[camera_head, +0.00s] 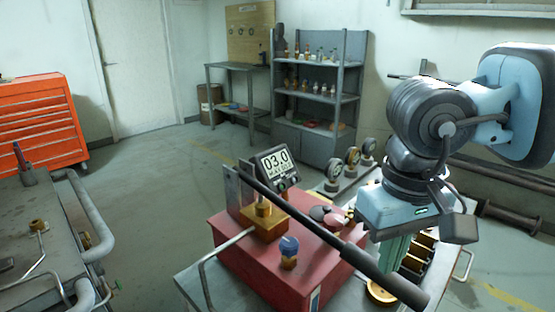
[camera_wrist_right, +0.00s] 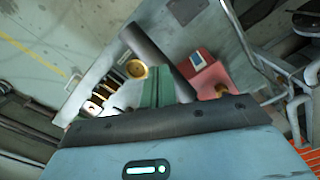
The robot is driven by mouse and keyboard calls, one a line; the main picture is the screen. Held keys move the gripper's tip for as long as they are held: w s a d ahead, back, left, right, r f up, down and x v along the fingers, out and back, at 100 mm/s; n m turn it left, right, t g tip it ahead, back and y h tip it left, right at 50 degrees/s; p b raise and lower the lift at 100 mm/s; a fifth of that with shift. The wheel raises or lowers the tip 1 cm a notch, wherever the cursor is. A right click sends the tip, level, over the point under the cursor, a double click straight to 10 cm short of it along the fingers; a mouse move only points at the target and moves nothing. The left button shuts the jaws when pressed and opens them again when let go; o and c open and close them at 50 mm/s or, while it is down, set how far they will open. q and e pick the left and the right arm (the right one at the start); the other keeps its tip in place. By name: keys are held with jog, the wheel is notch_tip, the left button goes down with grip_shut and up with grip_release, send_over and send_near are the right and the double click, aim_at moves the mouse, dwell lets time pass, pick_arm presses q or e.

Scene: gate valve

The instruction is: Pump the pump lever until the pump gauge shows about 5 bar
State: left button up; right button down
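The pump lever (camera_head: 310,222) is a long dark bar slanting from the pump gauge down to a thick grip at the lower right. It also shows in the wrist view (camera_wrist_right: 152,45). Contact with the lever cannot be told. My left gripper is not in view.
A blue-topped brass fitting (camera_head: 289,251) stands on the pump box. Several round gauges (camera_head: 352,157) stand behind it. A tray with brass parts (camera_head: 418,257) is at the right. A metal bench (camera_head: 38,222) is at the left, with open floor (camera_head: 165,185) between.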

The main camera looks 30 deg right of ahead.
notch_tip(320, 180, up, 12)
jog(key=p, duration=0.6)
jog(key=shift+f+p, duration=0.15)
jog(key=shift+p, duration=0.25)
